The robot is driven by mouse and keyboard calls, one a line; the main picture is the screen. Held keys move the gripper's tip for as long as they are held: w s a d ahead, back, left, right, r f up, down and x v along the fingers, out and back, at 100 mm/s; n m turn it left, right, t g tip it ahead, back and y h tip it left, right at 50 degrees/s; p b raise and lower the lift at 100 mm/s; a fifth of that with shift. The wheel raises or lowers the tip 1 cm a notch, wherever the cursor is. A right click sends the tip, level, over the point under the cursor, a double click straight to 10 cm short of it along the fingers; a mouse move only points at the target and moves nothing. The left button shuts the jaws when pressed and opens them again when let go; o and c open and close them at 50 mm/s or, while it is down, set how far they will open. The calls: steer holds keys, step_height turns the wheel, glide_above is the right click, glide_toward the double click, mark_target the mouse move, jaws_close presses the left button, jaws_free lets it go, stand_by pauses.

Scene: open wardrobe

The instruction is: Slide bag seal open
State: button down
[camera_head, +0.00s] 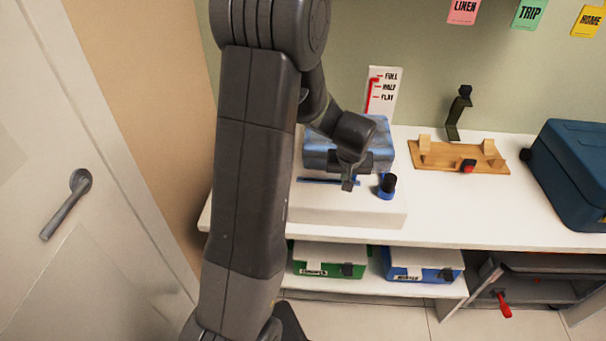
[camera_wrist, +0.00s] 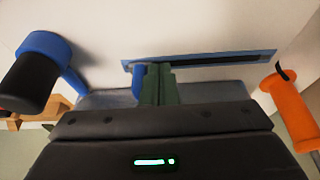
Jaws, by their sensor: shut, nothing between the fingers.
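A blue bag (camera_head: 378,137) lies on a white block at the back of the shelf top, partly hidden by my arm. On the block's top is a blue-edged seal track (camera_head: 315,180) with a dark slot, also in the wrist view (camera_wrist: 215,59). A small blue slider (camera_wrist: 138,78) sits at the track's left end in the wrist view. My gripper (camera_head: 347,186) is shut and points down at the track. In the wrist view its fingertips (camera_wrist: 158,72) are right beside the slider, on the slot side; I cannot tell whether they touch.
A black-topped blue knob (camera_head: 387,185) stands close right of the gripper. An orange handle (camera_wrist: 290,105) shows at the wrist view's right. A FULL/HALF/FLAT gauge (camera_head: 383,90) stands behind the bag. A wooden rack (camera_head: 455,157) and blue case (camera_head: 575,170) are to the right.

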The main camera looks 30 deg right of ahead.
steer(key=shift+a, duration=0.15)
steer(key=shift+s+a+b, duration=0.15)
steer(key=shift+s+a, duration=0.15)
steer(key=shift+a, duration=0.2)
steer(key=shift+s+a+b, duration=0.15)
steer(key=shift+s+a, duration=0.1)
steer(key=shift+a, duration=0.2)
steer(key=shift+s+p+v, duration=0.15)
steer(key=shift+p+v, duration=0.3)
steer(key=shift+v, duration=0.5)
steer(key=shift+s+p+v, duration=0.15)
steer(key=shift+p+v, duration=0.3)
steer(key=shift+v, duration=0.55)
steer(key=shift+s+a+r+p, duration=0.35)
steer(key=shift+s+r, duration=0.05)
steer(key=shift+r, duration=0.2)
steer(key=shift+s+a+r+p, duration=0.35)
steer(key=shift+s+r, duration=0.1)
steer(key=shift+r, duration=0.15)
steer(key=w+d+f+b, duration=0.1)
steer(key=f, duration=0.1)
steer(key=w+d+f+b, duration=0.1)
steer(key=f, duration=0.1)
steer(key=w+f+b, duration=0.1)
steer(key=w+f, duration=0.1)
steer(key=shift+d, duration=0.6)
